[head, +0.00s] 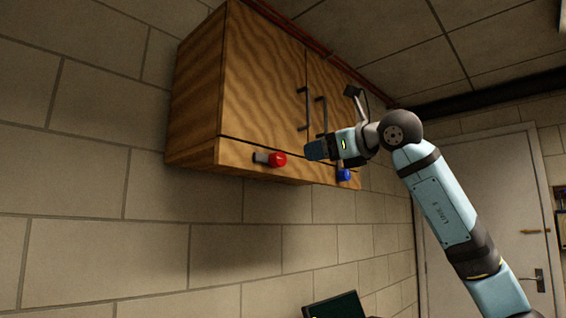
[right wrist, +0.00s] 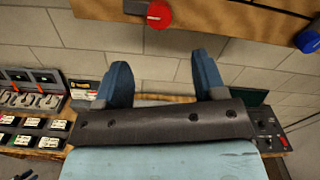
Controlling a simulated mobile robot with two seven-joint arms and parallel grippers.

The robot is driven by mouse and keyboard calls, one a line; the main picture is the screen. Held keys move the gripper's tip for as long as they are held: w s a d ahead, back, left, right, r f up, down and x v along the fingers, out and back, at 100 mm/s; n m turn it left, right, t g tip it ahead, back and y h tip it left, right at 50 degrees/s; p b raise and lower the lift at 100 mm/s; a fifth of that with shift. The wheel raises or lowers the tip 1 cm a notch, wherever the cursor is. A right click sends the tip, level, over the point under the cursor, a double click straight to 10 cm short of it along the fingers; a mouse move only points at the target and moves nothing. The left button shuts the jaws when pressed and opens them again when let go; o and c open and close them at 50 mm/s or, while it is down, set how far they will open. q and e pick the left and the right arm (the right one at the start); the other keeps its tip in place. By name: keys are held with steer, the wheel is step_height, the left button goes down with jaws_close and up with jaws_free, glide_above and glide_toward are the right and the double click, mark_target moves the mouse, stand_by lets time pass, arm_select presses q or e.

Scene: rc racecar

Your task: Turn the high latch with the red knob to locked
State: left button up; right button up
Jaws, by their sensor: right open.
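The red knob (head: 277,160) sits on the lower rail of a wooden wall cabinet (head: 245,85), on a short light-coloured latch piece (head: 261,157). In the right wrist view the red knob (right wrist: 159,14) shows at the top, beyond my fingertips. A blue knob (head: 344,174) sits further right on the same rail; it also shows in the right wrist view (right wrist: 308,40). My right gripper (head: 312,150) is a little right of the red knob in the head view, apart from it. In the right wrist view its two blue fingers (right wrist: 158,75) are spread with nothing between them. My left gripper is not in view.
The cabinet doors above carry dark handles (head: 303,107). A red pipe (head: 290,28) runs along the ceiling edge. Below, the right wrist view shows a bench with racks of small items (right wrist: 30,100) and a dark control box (right wrist: 268,130). The block wall under the cabinet is clear.

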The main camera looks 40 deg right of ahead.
mark_target(282, 159)
steer(key=w, duration=0.4)
steer(key=w+a, duration=0.1)
steer(key=w, duration=0.2)
steer(key=w+a, duration=0.1)
steer(key=w, duration=0.3)
steer(key=shift+w, duration=0.3)
steer(key=shift+c, duration=0.2)
steer(key=c, duration=0.9)
